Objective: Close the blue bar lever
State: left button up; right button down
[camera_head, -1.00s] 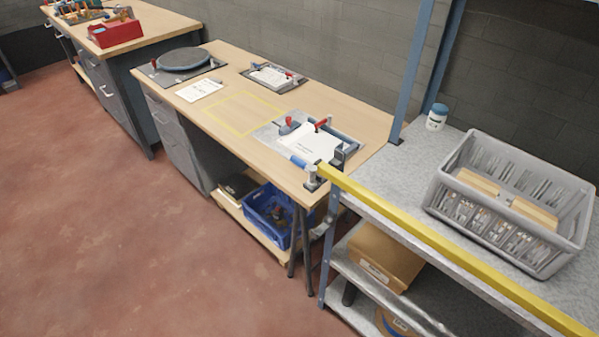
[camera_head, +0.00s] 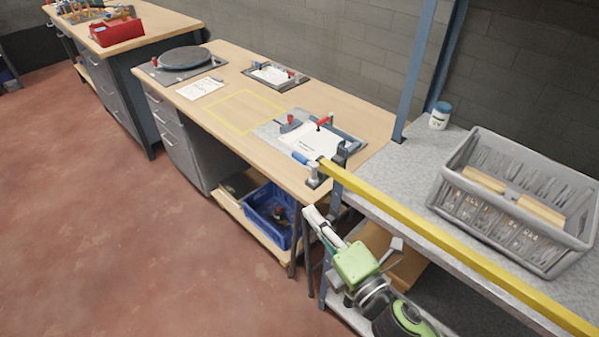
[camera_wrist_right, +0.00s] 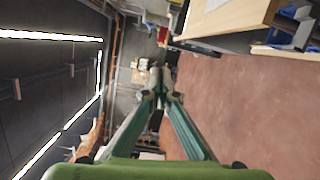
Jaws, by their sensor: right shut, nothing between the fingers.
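The blue bar lever (camera_head: 303,159) is a short blue handle on a metal clamp at the front right corner of the wooden workbench (camera_head: 348,104). It lies roughly level, pointing left from its grey post (camera_head: 313,173). My right gripper (camera_head: 309,213) is below and in front of the lever, clear of it, near the bench's front legs. Its fingers are shut and empty, pointing up and left. In the right wrist view the closed fingertips (camera_wrist_right: 160,78) point over the red floor, and the lever is not visible there. My left gripper is out of view.
A yellow rail (camera_head: 430,230) edges the grey shelf (camera_head: 400,165) right of the lever. A grey crate (camera_head: 500,238) stands on that shelf. A blue bin (camera_head: 262,222) sits under the bench. A fixture with red clamps (camera_head: 325,140) is behind the lever. The floor in front is clear.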

jog(key=shift+s+a+r+n+y, duration=0.15)
jog(key=shift+r, duration=0.3)
jog(key=shift+s+a+r+n+y, duration=0.1)
jog(key=shift+s+r+n+y, duration=0.05)
jog(key=shift+r, duration=0.25)
jog(key=shift+w, duration=0.1)
jog(key=w+a+r+p, duration=0.1)
jog(key=w+p, duration=0.3)
jog(key=w, duration=0.7)
jog(key=shift+a, duration=0.85)
jog(key=shift+t, duration=0.3)
jog(key=shift+w+a+m+h, duration=0.15)
jog(key=shift+m+h, duration=0.25)
jog(key=shift+h, duration=0.2)
